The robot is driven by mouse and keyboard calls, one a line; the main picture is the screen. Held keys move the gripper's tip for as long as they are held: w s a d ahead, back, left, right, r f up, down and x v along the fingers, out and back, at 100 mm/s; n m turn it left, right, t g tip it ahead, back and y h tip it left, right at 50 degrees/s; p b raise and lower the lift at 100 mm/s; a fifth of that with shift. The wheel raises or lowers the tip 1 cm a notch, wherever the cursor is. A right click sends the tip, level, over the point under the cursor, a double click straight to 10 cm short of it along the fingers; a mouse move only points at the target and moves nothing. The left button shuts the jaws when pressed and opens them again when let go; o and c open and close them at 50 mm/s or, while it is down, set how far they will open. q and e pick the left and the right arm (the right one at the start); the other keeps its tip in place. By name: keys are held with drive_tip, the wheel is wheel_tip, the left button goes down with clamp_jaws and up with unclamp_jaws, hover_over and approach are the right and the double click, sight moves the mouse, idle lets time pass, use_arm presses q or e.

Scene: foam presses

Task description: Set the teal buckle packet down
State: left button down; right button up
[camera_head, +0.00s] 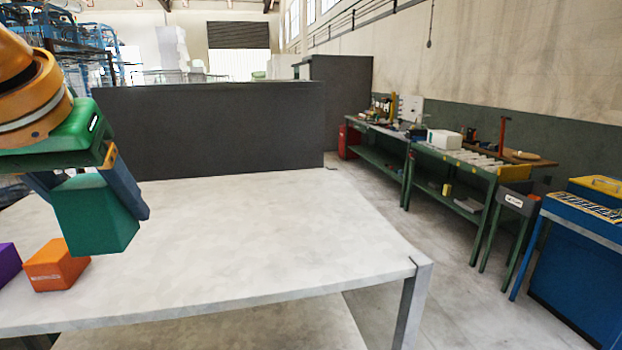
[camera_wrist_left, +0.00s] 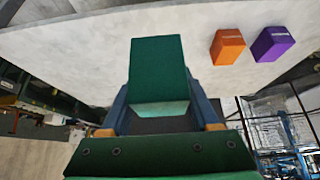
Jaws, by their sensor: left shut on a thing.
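The teal buckle packet (camera_head: 97,215) is a teal block held in my left gripper (camera_head: 98,190) at the left of the head view. The gripper's two blue fingers are shut on its sides. The packet is in front of the pale table in this view; whether its underside touches the top cannot be told. In the left wrist view the packet (camera_wrist_left: 158,70) sits between the fingers of the left gripper (camera_wrist_left: 160,108), with the tabletop beyond it. My right gripper is not in view.
An orange block (camera_head: 56,265) and a purple block (camera_head: 8,262) stand on the pale table (camera_head: 260,235), left of and near the packet. The table's middle and right are clear. A dark partition (camera_head: 220,130) stands behind. Green workbenches (camera_head: 440,155) stand off to the right.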

sight(125, 243)
use_arm(q)
drive_tip(key=shift+s+d+f, duration=0.15)
drive_tip(key=shift+s+f, duration=0.05)
drive_tip(key=shift+f, duration=0.1)
drive_tip(key=shift+m, duration=0.3)
drive_tip(key=f, duration=0.4)
drive_tip(key=shift+w+d, duration=0.15)
drive_tip(key=shift+d, duration=0.25)
drive_tip(key=s+d+f+m, duration=0.1)
drive_tip(key=d+f, duration=0.1)
drive_tip(key=f, duration=0.6)
drive_tip(key=s+d+f+m+h, duration=0.1)
drive_tip(key=s+d+f, duration=0.1)
drive_tip(key=f, duration=0.6)
drive_tip(key=shift+d+f+b, duration=0.15)
drive_tip(key=shift+d+b, duration=0.3)
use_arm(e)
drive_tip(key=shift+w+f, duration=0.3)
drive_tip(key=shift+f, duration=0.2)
use_arm(q)
drive_tip(key=shift+s+h, duration=0.15)
drive_tip(key=shift+h, duration=0.15)
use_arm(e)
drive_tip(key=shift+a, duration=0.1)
